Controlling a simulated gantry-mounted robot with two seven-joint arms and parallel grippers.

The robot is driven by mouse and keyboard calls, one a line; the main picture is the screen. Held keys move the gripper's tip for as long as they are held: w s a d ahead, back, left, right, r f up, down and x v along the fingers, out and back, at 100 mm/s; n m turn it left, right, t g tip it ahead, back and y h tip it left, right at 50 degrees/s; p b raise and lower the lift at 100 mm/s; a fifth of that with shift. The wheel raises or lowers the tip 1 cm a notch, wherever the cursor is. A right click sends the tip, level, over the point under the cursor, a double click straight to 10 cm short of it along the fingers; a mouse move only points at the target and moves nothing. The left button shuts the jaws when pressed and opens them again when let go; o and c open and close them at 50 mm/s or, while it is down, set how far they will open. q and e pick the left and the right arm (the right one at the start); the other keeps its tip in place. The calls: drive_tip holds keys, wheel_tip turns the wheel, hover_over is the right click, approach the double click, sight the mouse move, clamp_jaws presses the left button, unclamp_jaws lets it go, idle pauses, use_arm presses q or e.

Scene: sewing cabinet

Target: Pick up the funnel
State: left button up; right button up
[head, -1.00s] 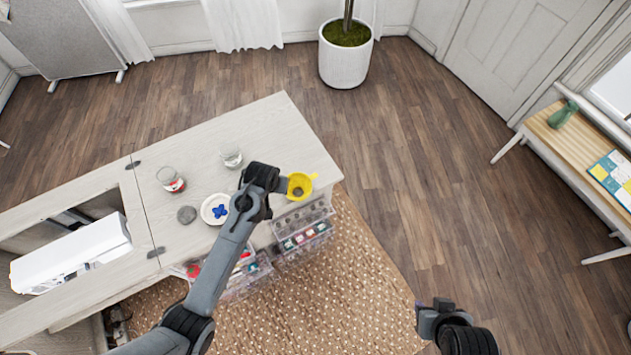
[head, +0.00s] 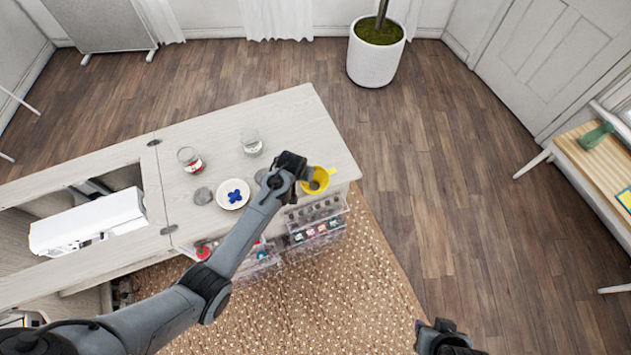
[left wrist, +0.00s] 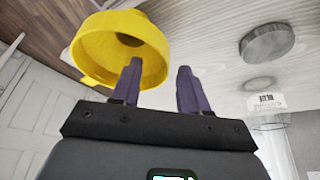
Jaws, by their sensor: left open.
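The yellow funnel (head: 321,181) is at the right end of the pale cabinet top, its wide mouth toward the head camera. My left gripper (head: 303,173) is right beside it, on its left side, and hides part of it. In the left wrist view the funnel (left wrist: 92,48) fills the upper left. The left gripper (left wrist: 158,70) is open there. One finger overlaps the funnel's mouth and the other is outside the rim; I cannot tell whether either touches. My right gripper (head: 437,327) is at the bottom edge, away from the cabinet, and its jaws are unclear.
On the cabinet top (head: 290,112) are a glass jar with red contents (head: 190,160), a clear glass (head: 251,143), a grey disc (head: 202,196) and a white dish (head: 221,194) with a blue item. Clear drawers (head: 316,229) stand below the front edge. The top's back right is clear.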

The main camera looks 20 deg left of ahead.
use_arm(q)
drive_tip(key=shift+x, duration=1)
drive_tip(key=shift+r, duration=0.1)
drive_tip(key=shift+c, duration=0.3)
clamp_jaws()
